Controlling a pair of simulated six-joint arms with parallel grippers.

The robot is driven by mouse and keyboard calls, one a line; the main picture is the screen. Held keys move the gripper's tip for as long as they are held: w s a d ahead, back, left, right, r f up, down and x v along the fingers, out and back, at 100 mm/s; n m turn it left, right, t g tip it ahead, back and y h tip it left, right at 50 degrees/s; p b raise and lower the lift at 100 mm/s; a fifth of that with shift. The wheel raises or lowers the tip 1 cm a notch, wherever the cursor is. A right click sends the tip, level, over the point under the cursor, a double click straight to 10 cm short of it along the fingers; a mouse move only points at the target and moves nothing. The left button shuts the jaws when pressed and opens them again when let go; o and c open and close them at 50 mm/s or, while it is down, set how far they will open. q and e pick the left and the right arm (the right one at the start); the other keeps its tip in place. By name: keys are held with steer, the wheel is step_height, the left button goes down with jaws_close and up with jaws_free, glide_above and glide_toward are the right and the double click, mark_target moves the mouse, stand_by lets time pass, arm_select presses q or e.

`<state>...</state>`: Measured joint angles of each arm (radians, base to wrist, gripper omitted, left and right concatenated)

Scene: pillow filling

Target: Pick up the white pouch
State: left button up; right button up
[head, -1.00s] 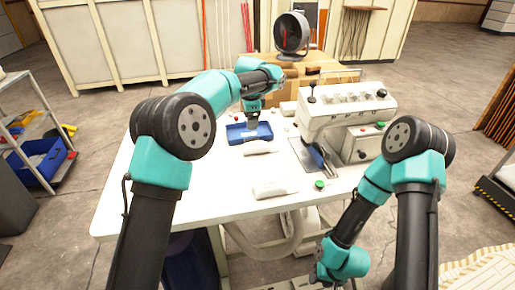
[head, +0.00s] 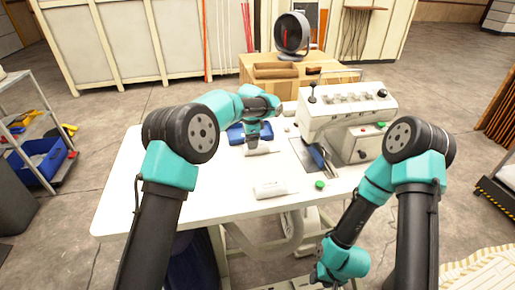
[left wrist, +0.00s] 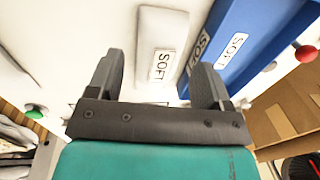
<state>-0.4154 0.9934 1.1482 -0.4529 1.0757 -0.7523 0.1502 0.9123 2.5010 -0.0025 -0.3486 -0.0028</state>
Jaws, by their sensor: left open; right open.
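A white pouch with a SOFT label (left wrist: 160,50) lies between the fingers of my left gripper (left wrist: 161,72) in the left wrist view, with space on both sides. My left gripper is open. In the head view this gripper (head: 252,142) is low over the table at the pouch (head: 264,149), which it partly hides. A second white pouch (head: 270,188) lies nearer the table's front edge. My right gripper (head: 322,275) hangs low in front of the table, partly out of clear sight, and is open.
A white machine (head: 345,115) stands on the table's right side, with a green button (head: 320,185) in front. The table's left part (head: 120,200) is clear.

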arm_select(q)
steer(key=shift+w+f, duration=0.25)
steer(key=shift+f, duration=1.05)
steer(key=shift+w+f, duration=0.25)
steer(key=shift+f, duration=1)
steer(key=shift+c, duration=0.3)
steer(key=c, duration=0.6)
